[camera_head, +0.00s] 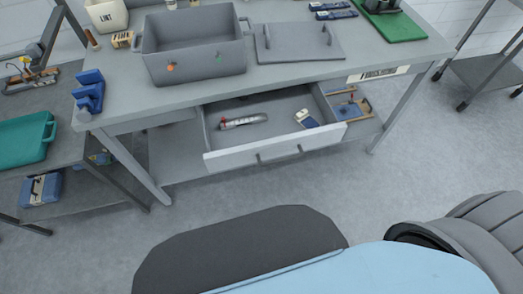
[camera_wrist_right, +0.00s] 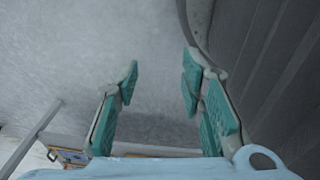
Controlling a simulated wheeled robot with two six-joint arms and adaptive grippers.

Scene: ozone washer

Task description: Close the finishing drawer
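The finishing drawer (camera_head: 277,153) stands pulled out from under the grey workbench, with its white front and dark handle facing me. Inside it lie a clear tube-like item with a red part (camera_head: 242,121) and a small blue and white item (camera_head: 307,118). My right gripper (camera_wrist_right: 160,80) shows in the right wrist view with its two teal-padded fingers spread apart and nothing between them, above grey floor. It is not seen in the head view. My left gripper is not in view.
The workbench (camera_head: 200,93) carries a grey bin (camera_head: 195,58), a grey lid (camera_head: 298,42) and a green mat (camera_head: 400,27). A side table with a teal tray (camera_head: 25,139) stands at left. A lower shelf (camera_head: 190,150) runs under the bench. Floor before the drawer is clear.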

